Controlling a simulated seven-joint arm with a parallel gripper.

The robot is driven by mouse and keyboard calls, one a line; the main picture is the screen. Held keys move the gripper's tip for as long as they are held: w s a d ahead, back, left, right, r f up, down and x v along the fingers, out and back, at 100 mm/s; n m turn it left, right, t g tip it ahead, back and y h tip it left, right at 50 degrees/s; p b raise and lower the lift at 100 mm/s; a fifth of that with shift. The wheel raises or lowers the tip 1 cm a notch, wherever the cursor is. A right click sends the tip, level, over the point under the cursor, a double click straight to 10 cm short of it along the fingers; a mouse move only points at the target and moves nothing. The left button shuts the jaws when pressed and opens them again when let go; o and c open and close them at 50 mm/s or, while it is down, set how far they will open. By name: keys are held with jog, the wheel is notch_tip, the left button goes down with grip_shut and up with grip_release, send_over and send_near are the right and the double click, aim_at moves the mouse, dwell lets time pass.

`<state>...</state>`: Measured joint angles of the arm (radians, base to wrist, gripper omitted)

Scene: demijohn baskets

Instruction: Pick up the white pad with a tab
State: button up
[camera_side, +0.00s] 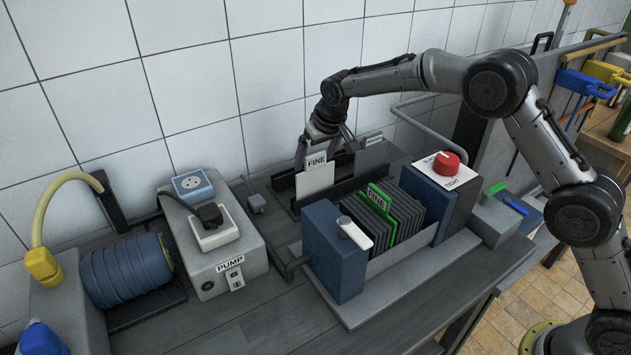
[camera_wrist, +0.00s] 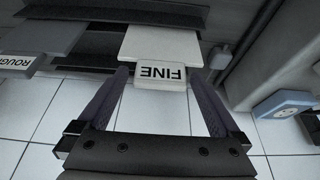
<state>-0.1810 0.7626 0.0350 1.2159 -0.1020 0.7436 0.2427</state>
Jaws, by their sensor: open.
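The white pad (camera_side: 315,180) stands upright in a dark rack, with its tab (camera_side: 317,160) marked FINE at the top. In the wrist view the pad (camera_wrist: 160,45) shows with its tab (camera_wrist: 161,77) towards me. My gripper (camera_side: 319,153) is open over the pad, pointing down. In the wrist view my gripper (camera_wrist: 160,76) has one finger on each side of the tab, with a gap to each. Nothing is held. The pad's lower part is hidden by the rack in the side view.
A grey pad (camera_side: 371,157) with a ROUGH tab (camera_wrist: 15,62) stands beside it in the rack (camera_side: 345,187). In front is a blue-ended press (camera_side: 335,255) with dark plates and a green FINE tab (camera_side: 378,199). The pump box (camera_side: 215,260) is left; the tiled wall is close behind.

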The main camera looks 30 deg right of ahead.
grip_shut()
dwell(0.4)
notch_tip(320, 180, up, 10)
jog(key=shift+r, duration=0.1)
dwell(0.5)
